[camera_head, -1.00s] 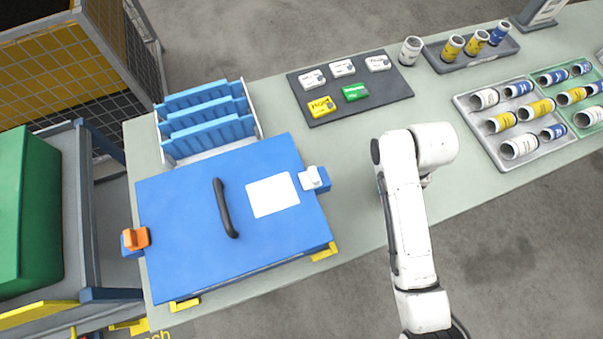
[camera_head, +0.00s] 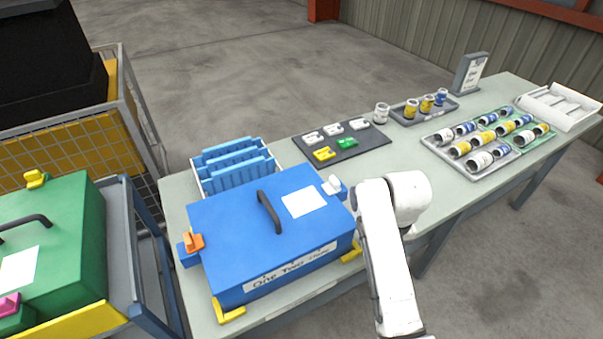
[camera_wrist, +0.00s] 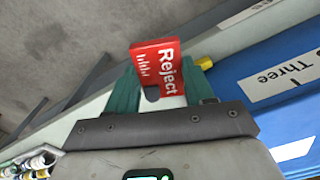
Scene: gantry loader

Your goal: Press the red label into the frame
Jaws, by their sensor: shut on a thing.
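The red label (camera_wrist: 157,66) is a small flat plate with the white word "Reject" and some white marks. It shows in the wrist view between the green fingers of my gripper (camera_wrist: 160,85), which is shut on it. In the head view my own arm hides the gripper and the label. The label is beside the blue case (camera_head: 235,221), whose front carries a white strip (camera_head: 290,266); this strip also shows in the wrist view (camera_wrist: 283,78). I see no part that I can surely call the frame.
The case stands on a long grey-green table (camera_head: 452,192), with a blue rack (camera_head: 234,168) behind it. A dark mat (camera_head: 372,141) with small tags and a tray (camera_head: 466,165) of cylinders lie further right. A green case (camera_head: 55,255) stands on a cart at left.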

